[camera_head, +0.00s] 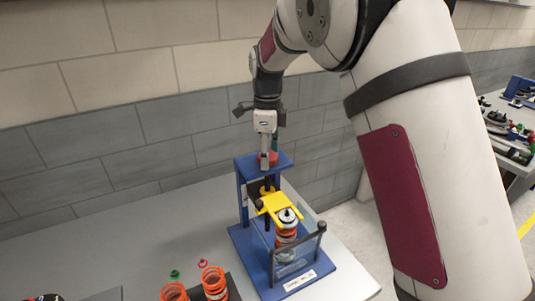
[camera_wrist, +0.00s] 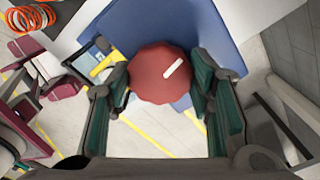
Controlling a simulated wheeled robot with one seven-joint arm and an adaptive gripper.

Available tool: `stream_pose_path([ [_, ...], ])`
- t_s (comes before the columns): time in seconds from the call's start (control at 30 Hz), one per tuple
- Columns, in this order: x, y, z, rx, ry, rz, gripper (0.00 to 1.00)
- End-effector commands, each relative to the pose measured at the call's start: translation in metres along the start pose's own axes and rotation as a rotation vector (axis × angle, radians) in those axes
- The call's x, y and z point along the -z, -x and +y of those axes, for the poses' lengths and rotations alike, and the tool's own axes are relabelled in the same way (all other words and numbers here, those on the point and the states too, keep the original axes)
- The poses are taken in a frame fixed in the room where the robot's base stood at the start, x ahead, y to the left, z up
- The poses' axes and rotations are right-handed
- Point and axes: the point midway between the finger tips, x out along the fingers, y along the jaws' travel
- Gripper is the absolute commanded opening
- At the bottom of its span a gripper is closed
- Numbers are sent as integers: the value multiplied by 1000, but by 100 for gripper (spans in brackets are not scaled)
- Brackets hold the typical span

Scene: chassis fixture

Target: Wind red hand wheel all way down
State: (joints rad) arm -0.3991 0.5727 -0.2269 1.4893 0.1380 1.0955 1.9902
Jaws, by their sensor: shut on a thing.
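The red hand wheel (camera_wrist: 150,72) has a scalloped rim and a white mark on its top. In the wrist view it sits between the two green-padded fingers of my gripper (camera_wrist: 160,88), which are shut on its sides. In the head view my gripper (camera_head: 266,150) points down at the top of the blue fixture (camera_head: 243,190), and only a bit of the red wheel (camera_head: 273,158) shows. Below it a yellow plate (camera_head: 272,203) rests over an orange spring unit (camera_head: 286,238). I cannot tell whether the plate touches the spring.
Orange springs (camera_head: 214,283) stand on the grey table (camera_head: 130,255) at the front, with small red (camera_head: 203,263) and green (camera_head: 175,273) parts behind them. A clear guard with a dark frame (camera_head: 320,228) is on the fixture's front right. A tiled wall (camera_head: 90,150) is close behind.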

Motion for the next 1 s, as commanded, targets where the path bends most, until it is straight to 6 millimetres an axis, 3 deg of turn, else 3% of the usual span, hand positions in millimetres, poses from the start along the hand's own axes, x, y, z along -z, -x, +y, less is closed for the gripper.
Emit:
stream_pose_path([
  [1.0, 1, -2, 2, -2, -975, 7, 16],
])
